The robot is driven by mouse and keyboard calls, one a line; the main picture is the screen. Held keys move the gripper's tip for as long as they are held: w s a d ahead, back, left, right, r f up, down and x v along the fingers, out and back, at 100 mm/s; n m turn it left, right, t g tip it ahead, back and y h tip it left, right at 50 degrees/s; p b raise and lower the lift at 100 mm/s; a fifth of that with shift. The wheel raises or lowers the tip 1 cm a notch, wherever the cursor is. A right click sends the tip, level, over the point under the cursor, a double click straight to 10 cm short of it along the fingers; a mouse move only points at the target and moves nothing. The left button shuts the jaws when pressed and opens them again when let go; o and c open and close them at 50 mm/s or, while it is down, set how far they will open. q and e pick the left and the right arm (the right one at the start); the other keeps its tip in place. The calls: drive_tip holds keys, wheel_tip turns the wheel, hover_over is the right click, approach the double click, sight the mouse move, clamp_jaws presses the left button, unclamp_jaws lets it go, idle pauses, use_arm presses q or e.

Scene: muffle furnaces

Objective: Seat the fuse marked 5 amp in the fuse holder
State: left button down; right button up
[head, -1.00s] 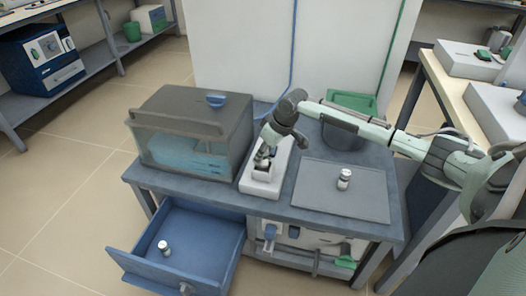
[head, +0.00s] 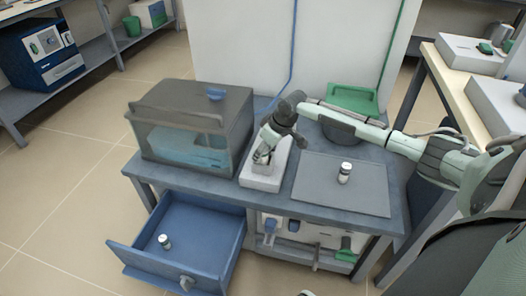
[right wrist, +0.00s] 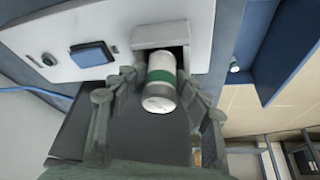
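The fuse holder (head: 262,182) is a white block on the bench, between the glass-fronted box and the grey mat. My right gripper (head: 262,158) is down at it. In the right wrist view, a white fuse with a green band (right wrist: 162,72) points into a dark recess of the holder (right wrist: 203,35). The fingers of my right gripper (right wrist: 160,85) stand spread on both sides of this fuse, apparently not clamped on it. Its rating is not readable, and how deep it sits is hidden. Another fuse (head: 344,172) stands on the mat, and one (head: 165,241) in the open drawer. My left gripper does not show.
A grey box with a clear front (head: 190,130) stands left of the holder. The grey mat (head: 325,195) lies to the right. The blue drawer (head: 200,222) is pulled out below the bench. A green-topped container (head: 350,100) stands behind. A blue button (right wrist: 92,54) is on the holder.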

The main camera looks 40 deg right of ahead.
drive_tip(key=shift+s+f, duration=0.4)
drive_tip(key=shift+f, duration=0.15)
drive_tip(key=shift+r, duration=0.1)
drive_tip(key=v, duration=1.2)
drive_tip(key=shift+w+r, duration=0.3)
drive_tip(key=shift+w, duration=0.05)
drive_tip(key=s+a+f, duration=0.4)
drive_tip(key=a+f, duration=0.2)
drive_tip(key=f, duration=0.1)
drive_tip(key=s+a+f, duration=0.4)
drive_tip(key=a+f, duration=0.1)
drive_tip(key=f, duration=0.3)
drive_tip(key=s+f+m+h, duration=0.1)
drive_tip(key=s+f, duration=0.3)
drive_tip(key=s, duration=0.4)
drive_tip(key=s+f+m+g+h, duration=0.1)
drive_tip(key=s+f, duration=0.3)
drive_tip(key=s, duration=0.4)
drive_tip(key=shift+a+f+h, duration=0.15)
drive_tip(key=shift+a+h, duration=0.25)
